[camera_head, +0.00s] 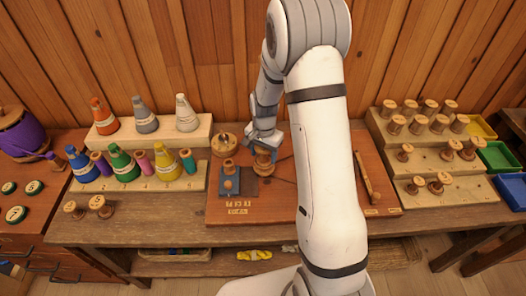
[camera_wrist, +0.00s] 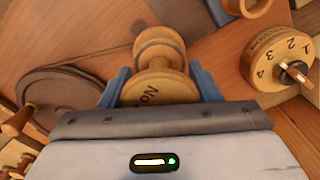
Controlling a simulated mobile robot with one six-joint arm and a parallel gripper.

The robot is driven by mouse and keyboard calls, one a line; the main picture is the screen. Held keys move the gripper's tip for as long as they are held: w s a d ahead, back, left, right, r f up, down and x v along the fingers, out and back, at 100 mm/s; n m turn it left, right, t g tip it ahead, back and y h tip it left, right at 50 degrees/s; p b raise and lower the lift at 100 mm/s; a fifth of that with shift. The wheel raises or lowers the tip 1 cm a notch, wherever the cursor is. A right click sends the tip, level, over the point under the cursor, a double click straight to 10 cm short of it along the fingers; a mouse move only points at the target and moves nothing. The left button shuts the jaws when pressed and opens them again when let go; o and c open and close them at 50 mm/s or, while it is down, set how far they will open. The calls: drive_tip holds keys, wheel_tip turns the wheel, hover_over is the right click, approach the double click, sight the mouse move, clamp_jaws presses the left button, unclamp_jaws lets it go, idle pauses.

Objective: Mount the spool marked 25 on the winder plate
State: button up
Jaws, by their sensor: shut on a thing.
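My gripper (camera_head: 264,148) is shut on a wooden spool (camera_head: 263,160) over the red-brown board. In the wrist view, the blue fingers of my gripper (camera_wrist: 162,88) stand on either side of the spool (camera_wrist: 160,50). Its near end face shows printed "No"; the rest of the marking is hidden by my gripper, so I cannot read the number. A dark blue-grey plate (camera_head: 247,190), which looks like the winder plate, lies on the board just left of and below the spool. Wooden parts stand on it. I cannot tell whether the held spool touches anything.
A numbered wooden dial (camera_wrist: 268,62) is beside my gripper, also in the head view (camera_head: 225,146). Stepped racks with several spools (camera_head: 430,160) stand at right, coloured thread cones (camera_head: 122,164) at left. A wooden bar (camera_head: 367,178) lies on the board.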

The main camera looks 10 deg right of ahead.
idle(0.8)
drive_tip(key=shift+f+b, duration=0.15)
drive_tip(key=shift+b, duration=0.15)
drive_tip(key=shift+f, duration=0.2)
drive_tip(key=shift+b, duration=0.5)
idle(0.8)
drive_tip(key=shift+f+b, duration=0.55)
drive_tip(key=shift+f, duration=0.05)
drive_tip(key=o, duration=0.7)
drive_tip(key=shift+r+p, duration=3.3)
drive_tip(key=shift+r, duration=2.3)
